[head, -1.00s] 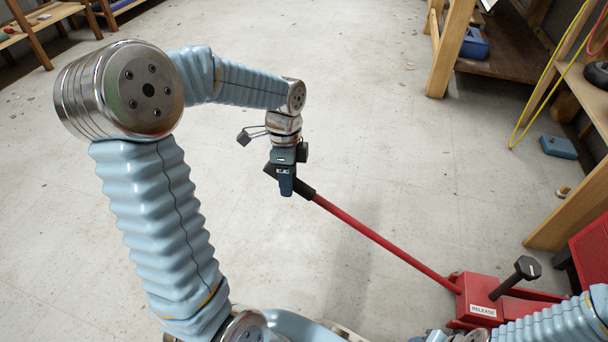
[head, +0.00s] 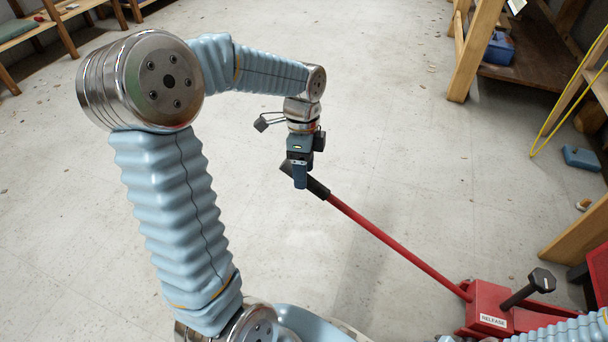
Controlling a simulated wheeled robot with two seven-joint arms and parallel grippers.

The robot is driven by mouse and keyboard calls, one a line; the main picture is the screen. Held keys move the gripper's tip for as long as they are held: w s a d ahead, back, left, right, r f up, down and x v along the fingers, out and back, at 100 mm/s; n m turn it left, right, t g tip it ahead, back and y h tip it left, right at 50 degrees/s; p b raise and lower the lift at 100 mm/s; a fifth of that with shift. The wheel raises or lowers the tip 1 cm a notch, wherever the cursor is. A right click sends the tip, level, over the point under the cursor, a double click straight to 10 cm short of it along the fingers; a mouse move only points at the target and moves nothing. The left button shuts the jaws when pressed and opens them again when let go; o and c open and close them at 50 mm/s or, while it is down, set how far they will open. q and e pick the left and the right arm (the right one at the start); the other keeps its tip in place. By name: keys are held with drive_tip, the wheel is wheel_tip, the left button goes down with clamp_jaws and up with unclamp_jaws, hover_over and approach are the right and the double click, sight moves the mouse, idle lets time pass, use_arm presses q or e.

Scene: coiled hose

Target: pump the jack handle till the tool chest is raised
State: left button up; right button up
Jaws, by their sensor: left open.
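The red jack (head: 487,303) stands on the floor at the lower right, with a white RELEASE label and a short black knob (head: 528,287) on it. Its long red handle (head: 400,248) slants up to the left and ends in a black grip (head: 318,188). My left gripper (head: 300,180) points down at the end of that grip, with its jaws open. I cannot tell whether the fingers straddle the grip or touch it. The red tool chest (head: 598,262) shows only in part at the right edge. My right gripper is out of view; part of my right arm shows at the lower right.
A wooden bench (head: 468,50) with a blue box (head: 498,48) on its shelf stands at the upper right. A yellow hose (head: 556,112) hangs at the right. A blue case (head: 581,157) lies on the floor. The floor (head: 360,90) around the handle is clear.

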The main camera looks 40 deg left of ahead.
use_arm(q)
wheel_tip(320, 180, up, 11)
drive_tip(key=w+a+p, duration=0.1)
drive_tip(key=p, duration=0.1)
drive_tip(key=shift+w, duration=0.2)
drive_tip(key=shift+f, duration=0.15)
